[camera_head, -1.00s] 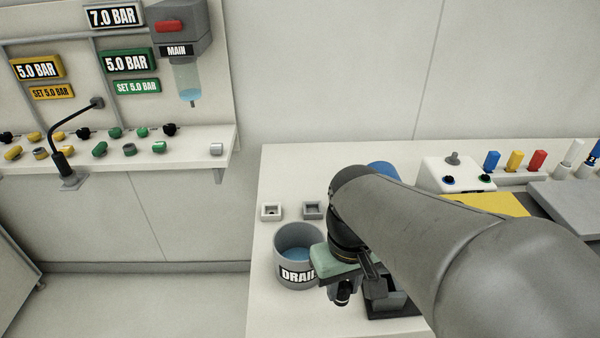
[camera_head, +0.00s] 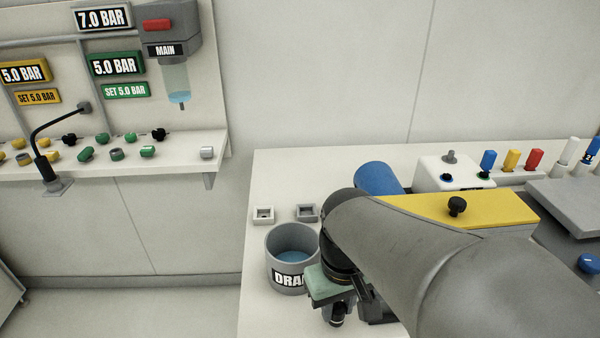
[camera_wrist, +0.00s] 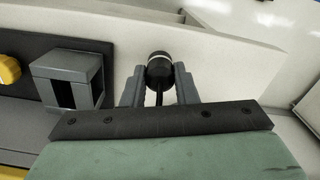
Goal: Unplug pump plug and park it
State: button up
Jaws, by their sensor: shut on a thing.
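My gripper (camera_wrist: 158,88) is shut on a black plug (camera_wrist: 159,68) with a pale ring. A dark strip, perhaps its cable, runs between the fingers in the wrist view. A grey open-topped box holder (camera_wrist: 75,78) stands left of the gripper on a dark base, apart from the plug. In the head view my gripper (camera_head: 337,308) is low at the front of the bench, right of and in front of the drain pot; the plug's dark end (camera_head: 337,320) shows under it. A blue cylinder (camera_head: 376,179), perhaps the pump motor, lies behind my arm.
The grey drain pot (camera_head: 292,272) is close beside my gripper. Two small square sockets (camera_head: 264,214) (camera_head: 306,212) stand behind it. A yellow cover (camera_head: 480,208) with a black knob and a white control box (camera_head: 450,173) are right. My arm hides the bench's middle.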

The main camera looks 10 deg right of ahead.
jog(key=shift+f+b, duration=0.5)
jog(key=shift+f, duration=0.1)
dwell(0.5)
jog(key=o, duration=1.1)
jog(key=shift+c, duration=0.2)
notch_tip(320, 180, up, 18)
jog(key=p, duration=1.4)
jog(key=shift+f+p, duration=0.25)
jog(key=shift+p, duration=0.15)
jog(key=s+d+f+m, duration=0.2)
jog(key=s+d+f, duration=0.1)
jog(key=d+f, duration=0.1)
jog(key=shift+s+f+t, duration=0.2)
jog(key=shift+f+t, duration=0.1)
jog(key=shift+f, duration=0.15)
